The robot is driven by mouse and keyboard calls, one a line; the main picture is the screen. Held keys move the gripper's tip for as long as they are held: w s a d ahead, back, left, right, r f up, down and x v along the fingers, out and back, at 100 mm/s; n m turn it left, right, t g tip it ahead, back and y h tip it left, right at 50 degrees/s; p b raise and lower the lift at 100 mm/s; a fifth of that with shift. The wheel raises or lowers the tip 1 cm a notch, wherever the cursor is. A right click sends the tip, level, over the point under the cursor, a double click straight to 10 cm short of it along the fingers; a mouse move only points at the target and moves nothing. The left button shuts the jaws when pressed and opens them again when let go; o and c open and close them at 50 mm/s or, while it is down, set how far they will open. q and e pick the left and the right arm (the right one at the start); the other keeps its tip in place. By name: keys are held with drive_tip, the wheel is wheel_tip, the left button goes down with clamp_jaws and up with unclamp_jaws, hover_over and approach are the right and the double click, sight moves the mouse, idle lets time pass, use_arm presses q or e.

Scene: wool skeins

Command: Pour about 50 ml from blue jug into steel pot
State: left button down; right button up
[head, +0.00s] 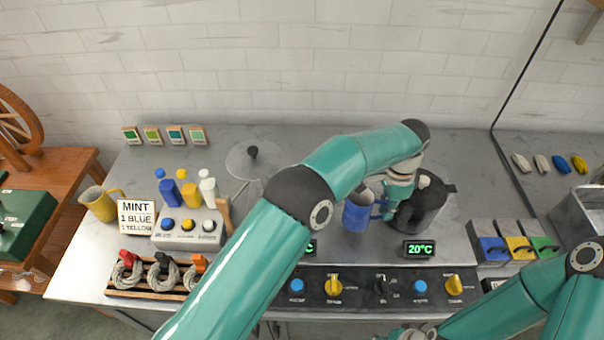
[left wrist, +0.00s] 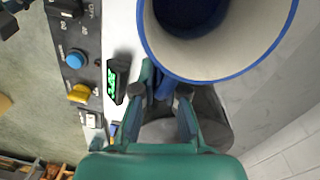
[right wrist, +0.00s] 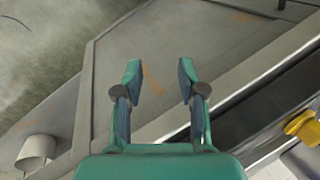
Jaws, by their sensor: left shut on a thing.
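The blue jug (head: 357,212) is held by my left gripper (head: 388,206), shut on its handle at the jug's right side. In the left wrist view the jug's pale inner wall and blue rim (left wrist: 222,75) show, with dark blue at the bottom. The jug looks about upright. A dark grey pot (head: 432,212) stands just right of and behind my left gripper, partly hidden by it; it also shows below the jug in the left wrist view (left wrist: 212,115). I cannot tell whether jug and pot touch. My right gripper (right wrist: 157,78) is open and empty.
A round lid with a dark knob (head: 253,153) is partly behind my left arm. A yellow jug (head: 98,204), dye bottles (head: 190,194) and a MINT card (head: 136,217) stand left. A 20°C display (head: 419,249) and knobs line the front. Coloured bins (head: 518,248) stand right.

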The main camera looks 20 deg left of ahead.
use_arm(q)
drive_tip(key=shift+w+r, duration=0.1)
drive_tip(key=shift+w, duration=0.05)
drive_tip(key=shift+a, duration=0.15)
drive_tip(key=shift+a, duration=0.15)
drive_tip(key=shift+w+a, duration=0.2)
drive_tip(key=shift+w, duration=1.3)
